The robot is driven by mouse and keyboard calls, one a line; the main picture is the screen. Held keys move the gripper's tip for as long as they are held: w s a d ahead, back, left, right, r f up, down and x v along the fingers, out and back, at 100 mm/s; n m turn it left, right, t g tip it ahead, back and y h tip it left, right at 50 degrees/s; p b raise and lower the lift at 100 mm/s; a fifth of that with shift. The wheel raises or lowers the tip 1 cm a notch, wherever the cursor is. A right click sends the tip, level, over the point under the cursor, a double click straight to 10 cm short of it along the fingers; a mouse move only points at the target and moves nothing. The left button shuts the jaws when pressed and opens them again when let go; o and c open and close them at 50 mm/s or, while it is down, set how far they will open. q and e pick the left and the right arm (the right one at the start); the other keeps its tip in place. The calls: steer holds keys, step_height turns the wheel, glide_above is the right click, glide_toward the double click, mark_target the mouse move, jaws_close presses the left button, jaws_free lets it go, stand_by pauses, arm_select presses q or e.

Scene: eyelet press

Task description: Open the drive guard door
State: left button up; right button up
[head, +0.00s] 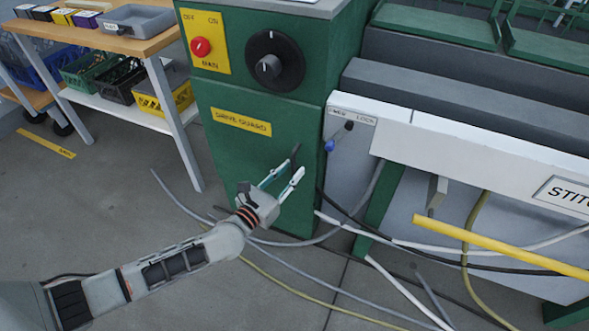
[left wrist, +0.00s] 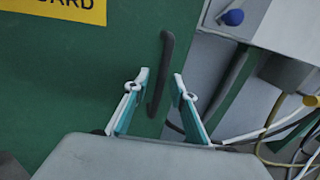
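The drive guard door (head: 245,160) is the green front panel of the machine, below a yellow DRIVE GUARD label (head: 241,122). It looks closed. Its black upright bar handle (head: 294,157) is near the door's right edge; in the left wrist view the handle (left wrist: 167,50) runs down between the fingertips. My left gripper (head: 283,173) is open, with one finger on each side of the handle's lower part in the picture. A gap shows beside each fingertip; whether either touches the handle I cannot tell. My right gripper is not in view.
Right of the door is a blue-knobbed lever (head: 331,145) on a grey panel. A yellow bar (head: 500,248) and several cables (head: 400,243) are at the lower right. A wooden-topped bench (head: 150,45) with crates stands left. The floor before the door is mostly clear apart from cables.

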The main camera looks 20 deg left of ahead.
arm_select(q)
steer(key=shift+x, duration=0.85)
steer(key=shift+s, duration=0.1)
jaws_close()
steer(key=shift+s, duration=0.1)
